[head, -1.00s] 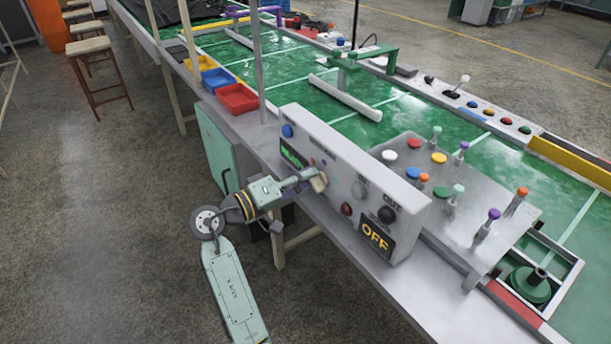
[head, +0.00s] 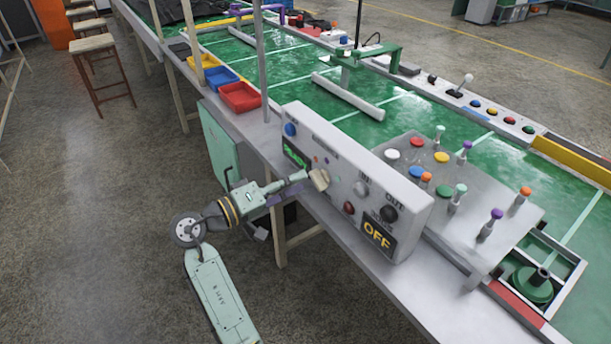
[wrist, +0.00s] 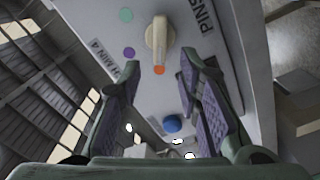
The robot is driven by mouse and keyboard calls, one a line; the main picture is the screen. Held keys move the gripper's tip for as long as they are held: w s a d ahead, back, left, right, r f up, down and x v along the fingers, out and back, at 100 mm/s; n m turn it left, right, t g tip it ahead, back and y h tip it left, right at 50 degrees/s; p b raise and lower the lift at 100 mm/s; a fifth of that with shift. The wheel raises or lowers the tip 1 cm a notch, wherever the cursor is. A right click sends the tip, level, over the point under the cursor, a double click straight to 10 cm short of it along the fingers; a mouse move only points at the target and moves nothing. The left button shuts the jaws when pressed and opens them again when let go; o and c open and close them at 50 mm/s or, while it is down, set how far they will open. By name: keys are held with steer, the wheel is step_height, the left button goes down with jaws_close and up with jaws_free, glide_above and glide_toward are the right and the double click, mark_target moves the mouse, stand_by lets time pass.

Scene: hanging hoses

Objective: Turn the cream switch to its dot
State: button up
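The cream switch (head: 319,179) is a bar-shaped knob on the front of the grey control box. In the wrist view the cream switch (wrist: 158,42) stands lengthwise, its lower end close to an orange dot (wrist: 159,71). A purple dot (wrist: 129,53) and a teal dot (wrist: 126,14) lie to its left. I cannot tell which end is the pointer. My gripper (head: 304,178) is beside the switch in the head view. In the wrist view my gripper (wrist: 160,74) is open and empty, its fingertips just short of the switch.
The control box (head: 345,160) carries a green-lit display (head: 296,153), a blue button (head: 290,130), a red button (head: 349,207), a black knob (head: 389,214) and an OFF sign (head: 377,235). The grey table edge runs below. Open floor lies left of my arm.

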steer(key=v, duration=0.8)
